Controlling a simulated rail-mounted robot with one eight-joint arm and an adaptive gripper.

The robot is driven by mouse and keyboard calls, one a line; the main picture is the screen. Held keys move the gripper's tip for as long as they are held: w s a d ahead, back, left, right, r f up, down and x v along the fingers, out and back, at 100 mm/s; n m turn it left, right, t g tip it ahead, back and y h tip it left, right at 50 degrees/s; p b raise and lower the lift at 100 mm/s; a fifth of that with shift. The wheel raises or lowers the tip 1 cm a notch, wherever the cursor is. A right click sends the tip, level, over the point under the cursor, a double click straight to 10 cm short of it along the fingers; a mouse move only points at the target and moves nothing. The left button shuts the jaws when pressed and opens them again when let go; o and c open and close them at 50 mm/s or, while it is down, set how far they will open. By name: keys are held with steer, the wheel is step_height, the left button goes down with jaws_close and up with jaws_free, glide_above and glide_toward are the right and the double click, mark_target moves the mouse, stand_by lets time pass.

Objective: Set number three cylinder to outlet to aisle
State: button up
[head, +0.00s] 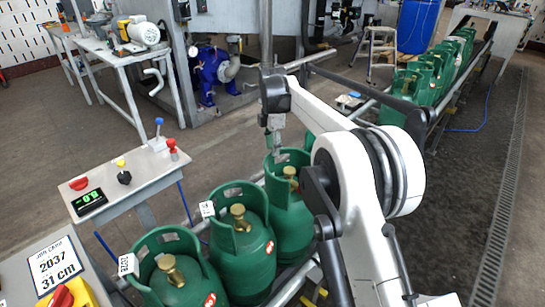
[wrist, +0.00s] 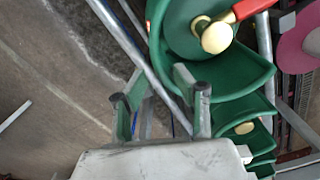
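Three green gas cylinders stand upright in a row on the near conveyor in the head view: a near one (head: 175,275), a middle one (head: 243,250) and a far one (head: 290,220). Each has an open collar around a brass valve. A green cylinder collar (wrist: 245,78) with a brass valve (wrist: 216,38) lies just beyond and right of the fingers.
A control stand (head: 135,185) with coloured knobs and a display is left of the cylinders. A job card (head: 55,265) reads 2037, 31 cm. More green cylinders (head: 415,80) line the conveyor farther back. In the wrist view a red bar (wrist: 250,9) meets the valve.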

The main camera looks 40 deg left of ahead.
step_height(320, 180, up, 6)
steer(key=shift+a+f, duration=0.1)
steer(key=shift+f, duration=0.05)
stand_by(0.6)
